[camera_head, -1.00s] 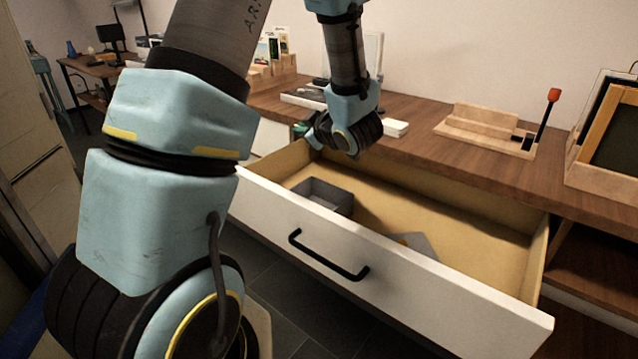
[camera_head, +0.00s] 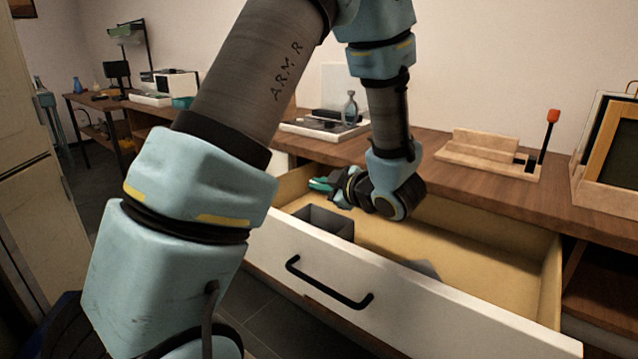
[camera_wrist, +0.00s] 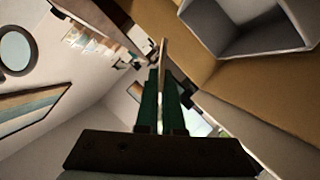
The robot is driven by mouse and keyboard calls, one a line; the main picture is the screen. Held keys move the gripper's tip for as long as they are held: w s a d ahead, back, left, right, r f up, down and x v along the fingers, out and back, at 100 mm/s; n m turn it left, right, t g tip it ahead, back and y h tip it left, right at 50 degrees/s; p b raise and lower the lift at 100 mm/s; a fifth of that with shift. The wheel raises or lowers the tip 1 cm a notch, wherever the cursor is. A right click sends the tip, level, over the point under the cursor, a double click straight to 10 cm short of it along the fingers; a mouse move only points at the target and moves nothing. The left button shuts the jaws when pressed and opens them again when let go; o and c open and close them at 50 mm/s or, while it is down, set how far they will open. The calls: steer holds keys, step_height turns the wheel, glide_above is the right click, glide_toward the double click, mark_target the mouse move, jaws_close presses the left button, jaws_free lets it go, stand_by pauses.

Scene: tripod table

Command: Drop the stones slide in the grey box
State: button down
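The grey box (camera_head: 328,221) stands inside the open drawer (camera_head: 470,256), at its left end. It shows in the wrist view (camera_wrist: 290,42) at the upper right, with its open inside visible. My gripper (camera_head: 320,184) is over the drawer's left end, just behind and above the box, pointing left. In the wrist view its green fingers (camera_wrist: 162,78) are close together with a narrow gap. A thin tan edge between the fingertips looks like the stones slide (camera_wrist: 164,52) held edge-on. Its picture face is hidden.
The drawer front has a black handle (camera_head: 328,284). A grey object (camera_head: 424,268) lies farther right in the drawer. The drawer's middle has free room.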

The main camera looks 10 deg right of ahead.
step_height(320, 180, down, 10)
steer(key=b, duration=0.6)
steer(key=shift+s+a+f+b, duration=0.15)
steer(key=shift+s+f+b, duration=0.05)
steer(key=shift+f+b, duration=0.55)
steer(key=c, duration=1.3)
jaws_free()
steer(key=shift+s+f, duration=0.1)
steer(key=shift+f, duration=0.05)
steer(key=shift+w+r+p, duration=0.2)
steer(key=shift+r+p, duration=1.55)
steer(key=shift+r, duration=0.35)
steer(key=shift+w+r+p, duration=0.1)
steer(key=shift+r+p, duration=2.1)
steer(key=shift+r, duration=0.6)
